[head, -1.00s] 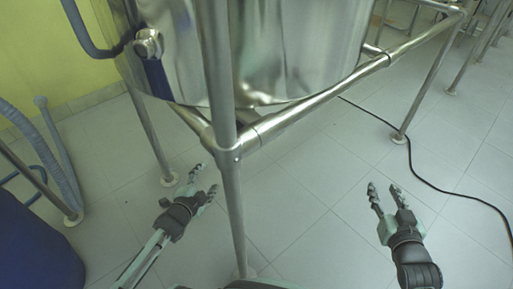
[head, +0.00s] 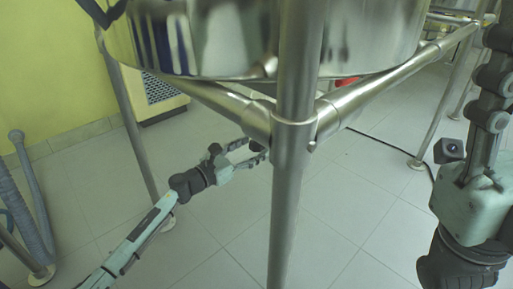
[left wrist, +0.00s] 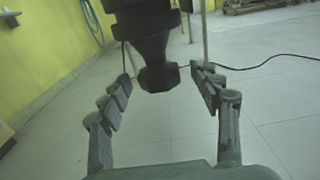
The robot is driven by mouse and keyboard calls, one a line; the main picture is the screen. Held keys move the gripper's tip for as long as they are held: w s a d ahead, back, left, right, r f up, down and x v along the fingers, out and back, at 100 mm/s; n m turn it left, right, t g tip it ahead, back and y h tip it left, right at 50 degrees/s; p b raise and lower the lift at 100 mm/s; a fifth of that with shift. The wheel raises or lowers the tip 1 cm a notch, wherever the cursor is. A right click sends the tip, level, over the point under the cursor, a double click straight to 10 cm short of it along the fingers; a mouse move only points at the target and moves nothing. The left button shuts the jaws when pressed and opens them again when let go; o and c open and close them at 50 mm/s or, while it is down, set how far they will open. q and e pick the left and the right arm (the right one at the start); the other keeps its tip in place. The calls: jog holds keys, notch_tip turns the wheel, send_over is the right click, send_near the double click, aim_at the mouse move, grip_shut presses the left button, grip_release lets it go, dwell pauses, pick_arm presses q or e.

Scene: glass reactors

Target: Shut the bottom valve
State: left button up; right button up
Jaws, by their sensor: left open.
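The bottom valve (left wrist: 157,50) shows in the left wrist view as a dark stacked fitting. It comes down from the top edge and ends in a faceted lower tip between my fingers. My left gripper (left wrist: 165,95) is open, with a finger on each side of it and visible gaps. In the head view my left gripper (head: 258,151) reaches in from the left under the vessel (head: 230,40), its tips close to the front steel post. The valve cannot be made out clearly there.
The front steel post (head: 287,200) and the frame rails (head: 385,90) stand close by the left gripper. A red object (head: 346,82) shows partly behind the rail. Grey hoses (head: 30,195) stand at the left. The tiled floor below is clear.

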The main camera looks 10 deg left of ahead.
pick_arm(q)
jog(key=shift+x, duration=1.15)
jog(key=c, duration=1.2)
